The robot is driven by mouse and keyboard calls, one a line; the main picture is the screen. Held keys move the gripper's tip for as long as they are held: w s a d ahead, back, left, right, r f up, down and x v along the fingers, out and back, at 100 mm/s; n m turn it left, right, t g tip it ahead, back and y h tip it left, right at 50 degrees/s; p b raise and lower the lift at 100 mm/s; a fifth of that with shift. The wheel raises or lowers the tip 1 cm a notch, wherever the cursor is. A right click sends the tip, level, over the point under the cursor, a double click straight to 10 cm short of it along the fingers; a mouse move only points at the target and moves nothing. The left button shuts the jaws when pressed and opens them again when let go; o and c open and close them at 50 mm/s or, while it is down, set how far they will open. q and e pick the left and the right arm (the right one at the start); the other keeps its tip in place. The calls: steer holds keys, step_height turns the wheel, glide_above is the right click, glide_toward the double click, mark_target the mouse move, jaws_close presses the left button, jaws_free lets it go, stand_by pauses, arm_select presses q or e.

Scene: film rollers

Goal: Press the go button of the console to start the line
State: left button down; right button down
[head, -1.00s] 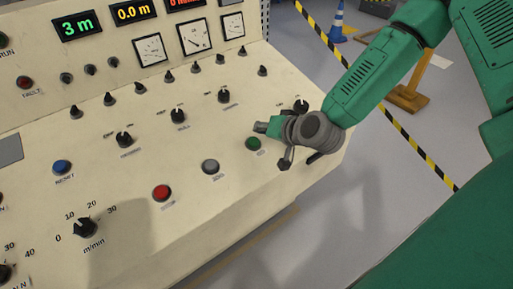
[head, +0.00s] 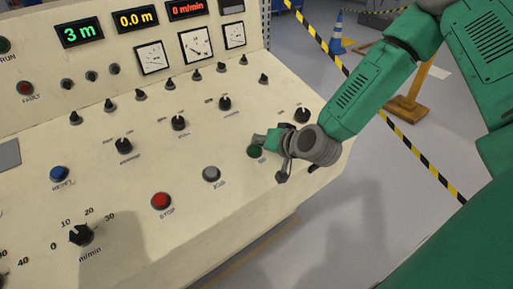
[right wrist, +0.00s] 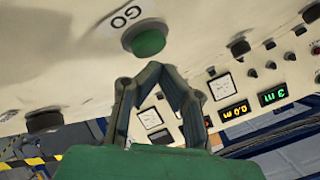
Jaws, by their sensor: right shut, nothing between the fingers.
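The green go button (head: 254,152) sits at the right end of the button row on the cream console (head: 215,235). In the right wrist view the go button (right wrist: 147,42) shows beside its GO label. My right gripper (head: 262,140) is close over it at the console's right side. In the wrist view the shut, empty fingertips of this gripper (right wrist: 152,70) point at the button from just below it in the picture. I cannot tell whether they touch it. My left gripper is not in view.
A grey button (head: 211,174) and the red stop button (head: 161,201) lie left of the go button. A black knob (head: 302,115) stands near my right wrist. The displays (head: 135,19) read 3 m, 0.0 m and 0 m/min. Striped tape (head: 400,133) marks the floor at right.

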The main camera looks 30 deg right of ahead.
steer(key=shift+a+r, duration=0.1)
steer(key=shift+a, duration=0.35)
steer(key=shift+d+f, duration=0.25)
steer(key=shift+d, duration=0.25)
steer(key=shift+a+f+b, duration=0.1)
steer(key=shift+f+b, duration=0.1)
steer(key=shift+b, duration=0.1)
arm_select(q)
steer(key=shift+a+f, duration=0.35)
arm_select(e)
steer(key=shift+w+a+r, duration=0.1)
steer(key=shift+a, duration=0.25)
steer(key=shift+d, duration=0.1)
